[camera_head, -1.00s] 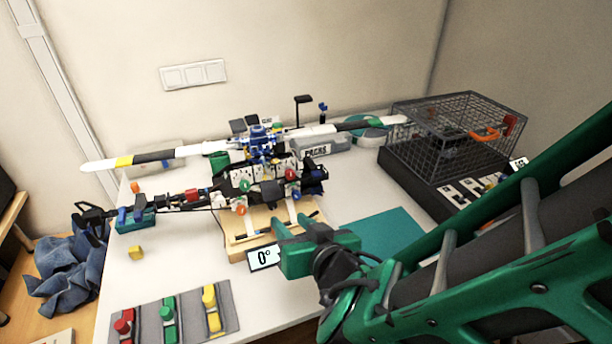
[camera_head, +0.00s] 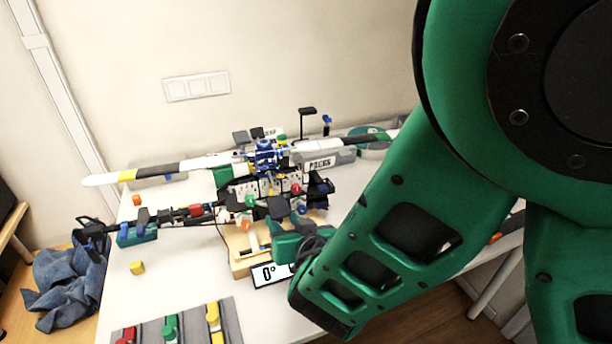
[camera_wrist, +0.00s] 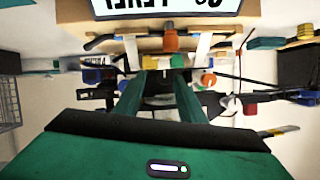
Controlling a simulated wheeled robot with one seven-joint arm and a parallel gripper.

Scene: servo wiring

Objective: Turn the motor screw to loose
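A model helicopter (camera_head: 265,188) stands on a light wooden base on the white table in the head view. Coloured knobs show on its side, including a red one (camera_head: 297,188) and an orange one (camera_head: 247,226). I cannot tell which is the motor screw. My green gripper (camera_head: 290,240) is low in front of the helicopter, partly hidden by my arm. In the wrist view my gripper (camera_wrist: 166,72) has its two fingers apart, pointing at the helicopter's underside.
A display reading 0° (camera_head: 270,275) lies in front of the base. A grey mat (camera_head: 180,325) with red, green and yellow parts is at the front left. A yellow block (camera_head: 137,267) lies nearby. A grey box (camera_head: 322,155) stands behind. My arm covers the table's right side.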

